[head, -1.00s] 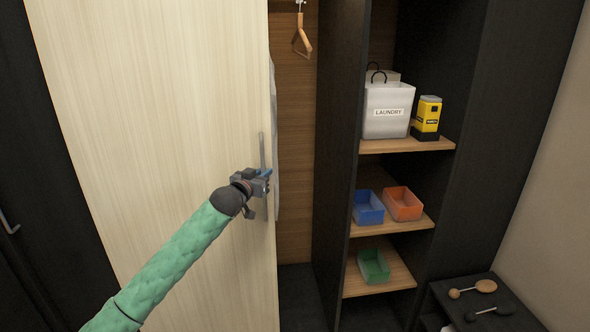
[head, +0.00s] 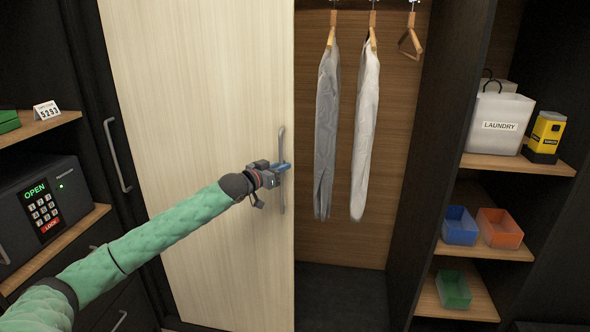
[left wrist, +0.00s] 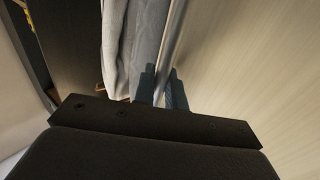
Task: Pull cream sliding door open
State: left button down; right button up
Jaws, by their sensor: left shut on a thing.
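The cream sliding door (head: 205,110) stands upright at the centre left in the head view, with a wide open wardrobe bay to its right. A vertical metal bar handle (head: 282,145) is near the door's right edge. My left gripper (head: 283,167) is shut on this handle at about its mid-height. In the left wrist view the two dark blue fingers (left wrist: 162,88) sit on either side of the handle bar (left wrist: 172,45), with the cream door (left wrist: 245,80) to the right. My right gripper is not in view.
Two grey garments (head: 327,130) and an empty wooden hanger (head: 410,42) hang in the open bay. Right shelves hold a laundry bag (head: 500,122), a yellow box (head: 545,135) and blue, orange and green bins (head: 453,289). A safe (head: 42,200) stands on the left shelf.

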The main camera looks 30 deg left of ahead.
pick_arm(q)
jog(key=shift+s+a, duration=0.15)
jog(key=shift+a, duration=0.45)
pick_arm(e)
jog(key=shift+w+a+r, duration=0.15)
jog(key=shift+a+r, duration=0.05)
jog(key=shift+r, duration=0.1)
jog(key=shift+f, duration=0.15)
pick_arm(q)
jog(key=c, duration=1.8)
grip_release()
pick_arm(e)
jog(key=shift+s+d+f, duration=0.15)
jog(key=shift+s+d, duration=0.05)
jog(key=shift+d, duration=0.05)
pick_arm(q)
jog(key=shift+b+v, duration=1.5)
jog(key=shift+v, duration=2.4)
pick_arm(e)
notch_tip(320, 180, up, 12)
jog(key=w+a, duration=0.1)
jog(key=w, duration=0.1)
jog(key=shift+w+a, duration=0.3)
